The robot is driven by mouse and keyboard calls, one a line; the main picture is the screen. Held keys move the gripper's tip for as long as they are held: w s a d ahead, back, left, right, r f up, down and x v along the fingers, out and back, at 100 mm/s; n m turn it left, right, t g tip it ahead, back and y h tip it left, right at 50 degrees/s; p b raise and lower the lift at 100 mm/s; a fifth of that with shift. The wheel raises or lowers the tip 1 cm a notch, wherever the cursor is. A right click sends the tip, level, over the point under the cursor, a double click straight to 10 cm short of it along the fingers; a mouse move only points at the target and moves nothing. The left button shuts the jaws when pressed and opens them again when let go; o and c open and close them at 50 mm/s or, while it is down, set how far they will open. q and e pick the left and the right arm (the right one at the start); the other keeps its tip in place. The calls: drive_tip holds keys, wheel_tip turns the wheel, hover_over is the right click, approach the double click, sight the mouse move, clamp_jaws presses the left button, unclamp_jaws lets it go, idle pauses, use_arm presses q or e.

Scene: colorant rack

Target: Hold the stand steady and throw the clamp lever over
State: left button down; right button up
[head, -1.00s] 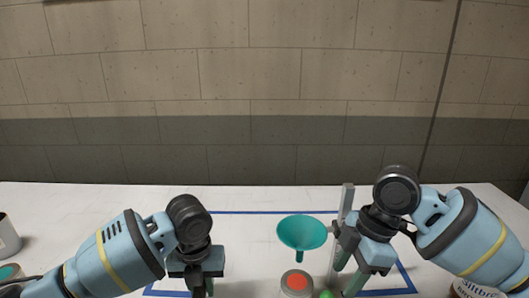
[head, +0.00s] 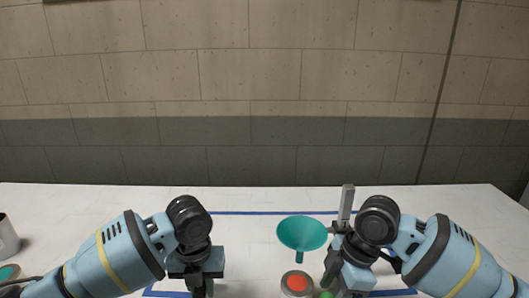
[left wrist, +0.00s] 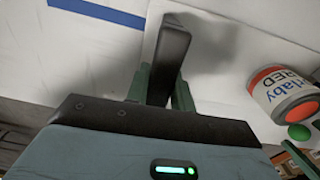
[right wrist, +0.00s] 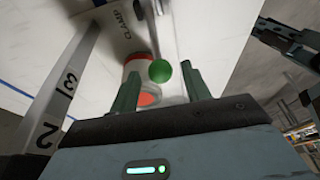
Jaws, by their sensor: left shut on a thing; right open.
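The stand has a grey upright post (head: 347,205), and a teal funnel (head: 302,234) shows beside it. A white plate marked CLAMP (right wrist: 122,25) shows in the right wrist view. My left gripper (left wrist: 160,85) is shut on a dark upright bar (left wrist: 168,60), which looks like part of the stand. The lever's green ball knob (right wrist: 159,71) lies between the fingertips of my open right gripper (right wrist: 160,80), with gaps visible on both sides. The knob also shows low in the head view (head: 326,294). My right arm hides part of the post.
A white cup (head: 6,238) stands at the far left. The back of the white table (head: 120,200) is clear.

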drive_tip(key=shift+x, duration=1.5)
drive_tip(key=c, duration=1)
drive_tip(key=shift+d+r, duration=0.1)
drive_tip(key=shift+d, duration=0.05)
